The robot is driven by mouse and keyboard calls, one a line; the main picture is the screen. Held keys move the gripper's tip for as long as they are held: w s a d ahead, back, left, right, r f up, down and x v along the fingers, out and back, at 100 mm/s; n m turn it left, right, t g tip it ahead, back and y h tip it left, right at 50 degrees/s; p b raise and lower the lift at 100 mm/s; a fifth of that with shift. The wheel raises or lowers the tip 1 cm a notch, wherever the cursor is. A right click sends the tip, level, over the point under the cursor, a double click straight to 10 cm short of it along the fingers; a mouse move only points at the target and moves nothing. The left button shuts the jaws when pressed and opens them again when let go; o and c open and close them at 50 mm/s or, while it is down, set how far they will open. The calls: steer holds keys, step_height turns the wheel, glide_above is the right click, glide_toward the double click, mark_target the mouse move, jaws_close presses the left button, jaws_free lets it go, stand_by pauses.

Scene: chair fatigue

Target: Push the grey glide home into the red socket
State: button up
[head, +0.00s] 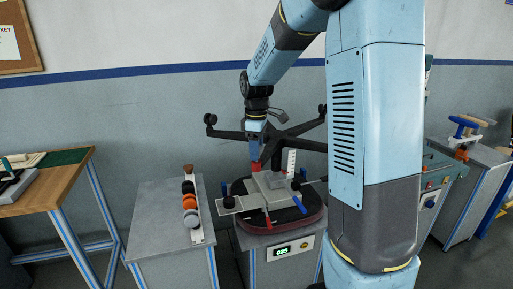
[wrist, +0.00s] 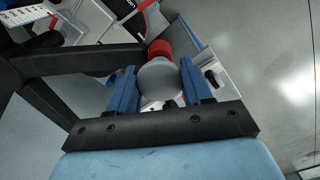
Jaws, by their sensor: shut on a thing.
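The grey glide (wrist: 160,80) is a round grey piece between the two blue fingers of my gripper (wrist: 158,88) in the wrist view. My gripper is shut on it. The red socket (wrist: 159,47) shows just beyond the glide, roughly in line with it. The glide overlaps part of the socket in this view, so I cannot tell whether they touch or how deep the glide sits. In the head view my gripper (head: 256,141) is low over the back left of the bench fixture, by a leg of the black chair base (head: 230,134). The glide is too small to make out there.
The fixture (head: 248,203) has a clear plate, red and blue handles and a white upright scale (head: 291,162). Black chair legs spread close around my gripper. A rack of coloured round pieces (head: 190,203) stands on the left bench (head: 160,215). A display box (head: 290,249) is in front.

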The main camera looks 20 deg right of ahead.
steer(key=shift+f, duration=0.6)
steer(key=o, duration=1)
steer(key=shift+o, duration=0.2)
step_height(320, 180, up, 14)
steer(key=shift+f, duration=0.2)
steer(key=s+m+t, duration=0.5)
steer(key=s+m, duration=0.6)
steer(key=s, duration=1.7)
steer(key=shift+d+f+m+t, duration=0.2)
steer(key=shift+f+m+t, duration=0.1)
steer(key=shift+f+m, duration=0.1)
